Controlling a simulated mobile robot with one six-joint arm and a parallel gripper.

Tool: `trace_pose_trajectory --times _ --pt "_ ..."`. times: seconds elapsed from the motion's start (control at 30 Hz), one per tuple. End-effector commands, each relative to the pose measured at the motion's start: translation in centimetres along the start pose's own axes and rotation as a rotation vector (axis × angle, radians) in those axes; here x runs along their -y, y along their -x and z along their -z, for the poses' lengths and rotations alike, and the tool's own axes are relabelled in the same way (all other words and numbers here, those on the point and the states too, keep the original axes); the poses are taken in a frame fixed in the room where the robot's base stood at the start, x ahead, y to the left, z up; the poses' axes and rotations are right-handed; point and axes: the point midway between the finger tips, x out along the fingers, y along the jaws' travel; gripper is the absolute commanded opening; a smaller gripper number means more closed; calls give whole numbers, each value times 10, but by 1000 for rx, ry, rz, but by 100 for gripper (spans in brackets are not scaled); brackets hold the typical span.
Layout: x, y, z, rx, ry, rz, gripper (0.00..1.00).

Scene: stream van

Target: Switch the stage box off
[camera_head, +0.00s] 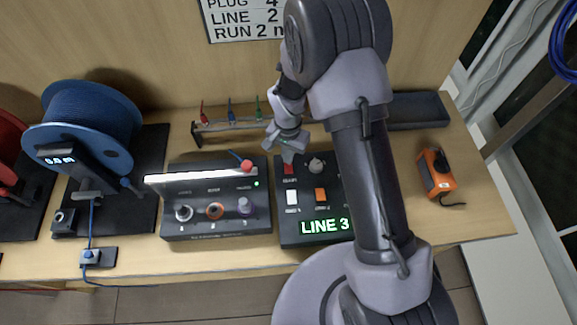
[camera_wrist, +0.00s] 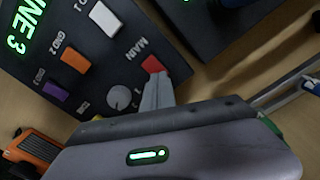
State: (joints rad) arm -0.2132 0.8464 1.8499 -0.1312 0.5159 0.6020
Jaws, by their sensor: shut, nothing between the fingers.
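A black control box (camera_head: 284,232) with a lit green "LINE 3" display stands on the bench; no label reading "stage box" is legible. It carries a red switch (camera_head: 289,169) marked MAIN, which also shows in the wrist view (camera_wrist: 153,65). A white switch (camera_head: 292,197), an orange switch (camera_head: 321,194) and a round knob (camera_head: 316,165) are beside it. My gripper (camera_head: 288,156) is shut and empty, its fingertips (camera_wrist: 158,84) right by the red switch. I cannot tell if they touch it. My arm hides the box's right side.
Left is another black box (camera_head: 215,226) with jacks, a green light and a red-knobbed lever (camera_head: 246,166). A blue cable reel (camera_head: 92,115) stands farther left. A rack with coloured plugs (camera_head: 231,122) is behind. An orange device (camera_head: 437,172) lies right, with free bench around it.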

Motion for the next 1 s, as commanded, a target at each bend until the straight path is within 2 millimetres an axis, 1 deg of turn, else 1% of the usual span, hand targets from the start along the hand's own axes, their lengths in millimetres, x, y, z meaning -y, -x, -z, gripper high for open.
trace_pose_trajectory --times 0.9,1.0 --pt "0 -14 0 0 0 0 0" --pt "0 -13 0 0 0 0 0"
